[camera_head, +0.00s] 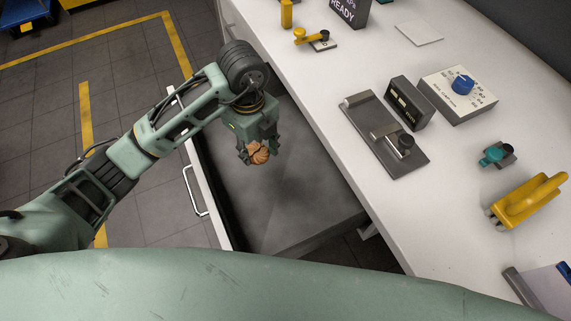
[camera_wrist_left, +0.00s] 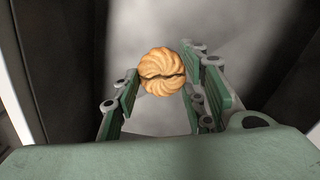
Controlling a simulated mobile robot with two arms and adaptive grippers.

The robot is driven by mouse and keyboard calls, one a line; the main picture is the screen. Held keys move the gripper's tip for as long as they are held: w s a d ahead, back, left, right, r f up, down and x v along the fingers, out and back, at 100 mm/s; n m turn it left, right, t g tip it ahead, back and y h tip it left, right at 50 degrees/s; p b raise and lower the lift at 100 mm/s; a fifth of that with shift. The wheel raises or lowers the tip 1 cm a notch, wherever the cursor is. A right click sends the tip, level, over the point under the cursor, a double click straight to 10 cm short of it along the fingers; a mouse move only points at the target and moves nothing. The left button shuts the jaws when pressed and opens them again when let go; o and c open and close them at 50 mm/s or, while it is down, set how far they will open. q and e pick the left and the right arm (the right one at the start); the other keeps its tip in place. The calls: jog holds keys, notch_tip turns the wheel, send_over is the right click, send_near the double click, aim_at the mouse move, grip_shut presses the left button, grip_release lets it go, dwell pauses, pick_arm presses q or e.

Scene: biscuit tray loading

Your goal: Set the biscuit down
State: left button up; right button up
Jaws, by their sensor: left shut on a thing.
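The biscuit (camera_head: 259,155) is round, golden brown and swirled, with a dark line across it. My left gripper (camera_head: 257,150) is shut on it, over the open grey drawer (camera_head: 290,180) in the head view. In the left wrist view the biscuit (camera_wrist_left: 162,71) sits between the green finger pads of the left gripper (camera_wrist_left: 160,88), with grey drawer floor behind it. I cannot tell how far the biscuit is above the drawer floor. No tray with biscuits shows. My right gripper is not in view.
The white counter (camera_head: 370,205) to the right holds a grey slide fixture (camera_head: 384,135), a dial box (camera_head: 458,93), a yellow handle (camera_head: 527,201) and a teal knob (camera_head: 495,154). The drawer's front has a white handle (camera_head: 195,192). The drawer floor looks bare.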

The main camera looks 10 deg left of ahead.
pick_arm(q)
send_over(260, 175)
jog(key=shift+n, duration=0.3)
notch_tip(260, 175, down, 7)
jog(key=shift+r, duration=0.1)
notch_tip(260, 175, down, 4)
jog(key=shift+r, duration=0.25)
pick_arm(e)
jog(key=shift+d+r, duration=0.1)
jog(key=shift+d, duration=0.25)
pick_arm(q)
jog(key=o, duration=0.7)
jog(key=shift+f, duration=0.1)
